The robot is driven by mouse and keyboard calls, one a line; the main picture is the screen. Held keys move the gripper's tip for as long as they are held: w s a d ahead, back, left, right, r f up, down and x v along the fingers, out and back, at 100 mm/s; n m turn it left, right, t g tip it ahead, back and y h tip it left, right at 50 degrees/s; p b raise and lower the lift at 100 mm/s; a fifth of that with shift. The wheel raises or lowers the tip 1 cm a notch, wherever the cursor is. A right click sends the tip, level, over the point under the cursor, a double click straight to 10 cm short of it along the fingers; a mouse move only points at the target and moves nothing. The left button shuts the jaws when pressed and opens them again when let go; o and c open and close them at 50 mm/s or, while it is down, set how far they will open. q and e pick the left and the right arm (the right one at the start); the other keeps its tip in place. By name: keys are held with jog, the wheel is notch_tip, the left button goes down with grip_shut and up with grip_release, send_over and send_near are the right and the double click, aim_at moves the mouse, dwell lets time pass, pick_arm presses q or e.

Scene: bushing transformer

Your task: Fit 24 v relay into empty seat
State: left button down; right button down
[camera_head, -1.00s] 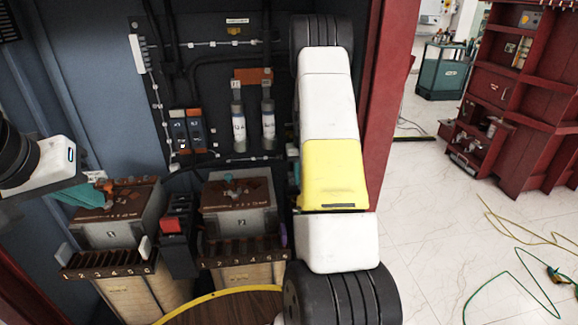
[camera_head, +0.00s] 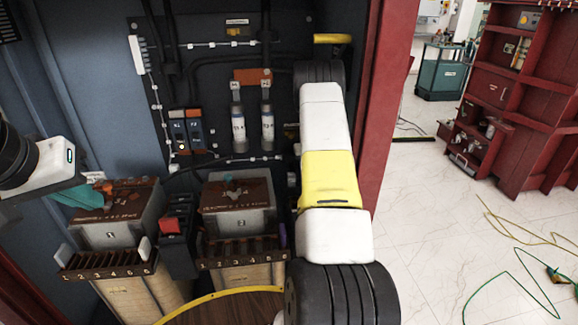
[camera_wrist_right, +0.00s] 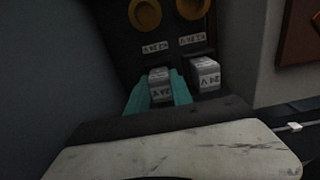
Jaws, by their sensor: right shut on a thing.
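In the right wrist view, a small grey-white relay marked 24 V (camera_wrist_right: 161,86) sits between the teal fingers of my right gripper (camera_wrist_right: 158,94), which is shut on it. It is below a label on a dark panel, left of a second, similar 24 V relay (camera_wrist_right: 205,74). I cannot tell how deep the held relay sits in its seat. In the head view, my right arm hides this gripper and the relays. My left gripper (camera_head: 82,195) is at the left, above the box marked 1 (camera_head: 112,232); its finger gap is not clear.
Two round yellow parts (camera_wrist_right: 145,14) are above the relays. Two orange-topped blue modules (camera_head: 187,130) and two white cylinders (camera_head: 252,128) are on the back panel. A box marked 2 (camera_head: 240,222) stands below. The red cabinet edge (camera_head: 383,110) borders my right arm.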

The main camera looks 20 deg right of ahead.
jog(key=shift+f, duration=0.15)
jog(key=c, duration=1.1)
grip_release()
notch_tip(320, 180, up, 8)
jog(key=shift+f, duration=0.1)
